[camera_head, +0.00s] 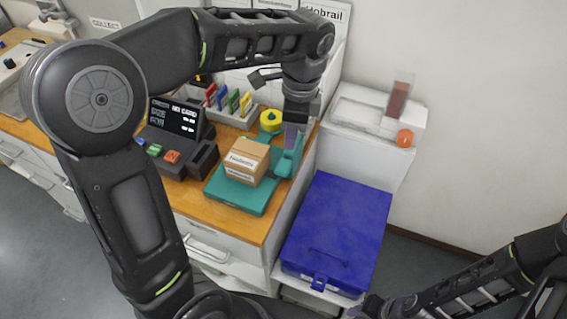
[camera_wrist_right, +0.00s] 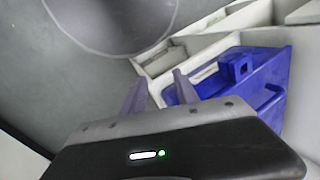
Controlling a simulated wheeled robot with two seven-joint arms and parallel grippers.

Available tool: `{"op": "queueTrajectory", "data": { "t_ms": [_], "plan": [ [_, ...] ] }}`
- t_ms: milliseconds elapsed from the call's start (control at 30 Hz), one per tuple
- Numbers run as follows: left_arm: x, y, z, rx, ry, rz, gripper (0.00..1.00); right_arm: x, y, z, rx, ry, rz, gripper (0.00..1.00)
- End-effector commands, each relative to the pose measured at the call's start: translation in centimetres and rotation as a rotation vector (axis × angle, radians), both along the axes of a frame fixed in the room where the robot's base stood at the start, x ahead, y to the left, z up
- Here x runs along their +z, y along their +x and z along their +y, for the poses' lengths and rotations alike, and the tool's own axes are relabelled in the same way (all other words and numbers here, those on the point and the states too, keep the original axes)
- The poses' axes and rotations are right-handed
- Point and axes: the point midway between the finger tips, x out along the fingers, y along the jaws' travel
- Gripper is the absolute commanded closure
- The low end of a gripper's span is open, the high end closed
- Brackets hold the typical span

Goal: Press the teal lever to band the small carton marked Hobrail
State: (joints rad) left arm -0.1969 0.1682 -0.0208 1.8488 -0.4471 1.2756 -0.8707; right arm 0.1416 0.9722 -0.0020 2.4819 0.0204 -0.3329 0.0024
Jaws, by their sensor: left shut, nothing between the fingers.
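A small brown carton (camera_head: 246,160) sits on the teal base plate (camera_head: 240,198) of a banding device on the wooden counter. Its white label is too small to read surely. The teal lever (camera_head: 288,162) is at the carton's right side, with a yellow spool (camera_head: 270,120) behind. My left gripper (camera_head: 291,140) is shut and empty, pointing down at the lever's upper part; I cannot tell whether it touches. My right gripper (camera_wrist_right: 160,90) is open and empty, with its fingers apart in the right wrist view, away from the device.
A blue lidded box (camera_head: 338,230) stands right of the counter and also shows in the right wrist view (camera_wrist_right: 235,90). A card terminal (camera_head: 178,135) and a rack of coloured tags (camera_head: 230,100) are left of and behind the carton. A white unit with an orange knob (camera_head: 404,138) stands right.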

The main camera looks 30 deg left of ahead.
Motion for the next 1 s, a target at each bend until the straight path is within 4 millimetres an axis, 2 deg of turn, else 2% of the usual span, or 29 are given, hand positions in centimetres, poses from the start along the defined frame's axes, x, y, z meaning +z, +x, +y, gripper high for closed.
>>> {"op": "queueTrajectory", "data": {
  "t_ms": [467, 1000],
  "plan": [
    [-0.6, 0.0, 0.1, 0.003, 0.0, 0.0, 1.0, -0.5, 0.0, 0.0, 0.0, 0.001, -0.002, 0.64],
    [-6.3, -0.2, 0.6, 0.002, -0.001, -0.001, 1.0, -5.1, 0.3, 0.5, 0.003, 0.012, -0.024, 0.64]
  ]
}}
